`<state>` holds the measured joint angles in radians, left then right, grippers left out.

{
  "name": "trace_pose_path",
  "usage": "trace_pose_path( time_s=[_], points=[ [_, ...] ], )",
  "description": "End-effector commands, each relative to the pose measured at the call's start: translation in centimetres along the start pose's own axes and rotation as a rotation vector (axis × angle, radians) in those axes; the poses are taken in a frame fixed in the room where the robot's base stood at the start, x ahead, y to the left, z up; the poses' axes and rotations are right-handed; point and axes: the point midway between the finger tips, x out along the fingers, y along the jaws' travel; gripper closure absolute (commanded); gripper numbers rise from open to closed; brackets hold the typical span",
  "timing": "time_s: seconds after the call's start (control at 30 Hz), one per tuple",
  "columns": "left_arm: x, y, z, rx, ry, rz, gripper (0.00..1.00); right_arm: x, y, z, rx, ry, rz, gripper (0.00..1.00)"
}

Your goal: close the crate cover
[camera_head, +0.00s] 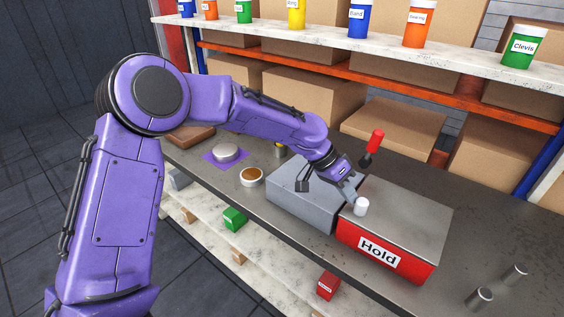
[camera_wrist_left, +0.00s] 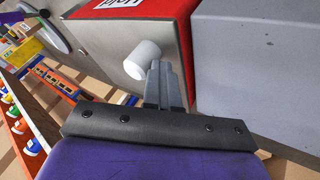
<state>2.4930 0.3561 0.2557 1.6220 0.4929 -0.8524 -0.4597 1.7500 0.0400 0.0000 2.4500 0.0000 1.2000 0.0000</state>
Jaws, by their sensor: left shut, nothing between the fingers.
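The red crate (camera_head: 385,258) labelled "Hold" stands on the bench at the centre right. A flat grey cover (camera_head: 408,213) lies over its top, and no gap shows along the near edge. A white cylindrical knob (camera_head: 361,206) stands near the cover's left edge; it also shows in the wrist view (camera_wrist_left: 143,60). My left gripper (camera_head: 350,192) is shut and empty, pointing down right beside the knob. In the wrist view its closed fingertips (camera_wrist_left: 163,66) are beside the knob; whether they touch it I cannot tell. My right gripper is not in view.
A grey box (camera_head: 298,205) stands against the crate's left side. A red-and-black handle (camera_head: 373,147) rises behind. Two metal cylinders (camera_head: 480,298) stand at the right. A shelf (camera_head: 455,56) with coloured cups runs above the bench. Bench right of the crate is mostly clear.

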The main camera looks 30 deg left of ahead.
Motion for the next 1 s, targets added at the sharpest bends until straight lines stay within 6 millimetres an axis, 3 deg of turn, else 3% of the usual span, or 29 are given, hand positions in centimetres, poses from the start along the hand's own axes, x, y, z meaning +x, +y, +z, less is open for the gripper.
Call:
trace_pose_path(
  time_s=[0.13, 0.27, 0.4, 0.63, 0.8, 1.0],
  points=[
    [-0.7, -0.6, 0.1, -0.002, -0.001, 0.005, 1.0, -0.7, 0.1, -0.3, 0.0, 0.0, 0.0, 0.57],
    [-2.5, -3.1, 0.3, -0.008, 0.003, 0.004, 1.0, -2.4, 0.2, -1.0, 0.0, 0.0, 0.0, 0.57],
    [-5.9, -3.8, 0.6, -0.001, 0.011, -0.001, 1.0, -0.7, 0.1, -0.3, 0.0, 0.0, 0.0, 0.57],
    [-10.8, -3.7, 0.6, -0.002, 0.005, 0.0, 1.0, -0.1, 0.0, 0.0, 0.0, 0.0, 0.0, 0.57],
    [-12.2, -3.7, 0.6, -0.003, 0.003, 0.001, 1.0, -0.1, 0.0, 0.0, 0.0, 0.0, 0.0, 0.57],
    [-12.2, -3.7, 0.6, -0.003, 0.003, 0.001, 1.0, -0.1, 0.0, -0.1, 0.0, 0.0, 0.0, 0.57]
  ],
)
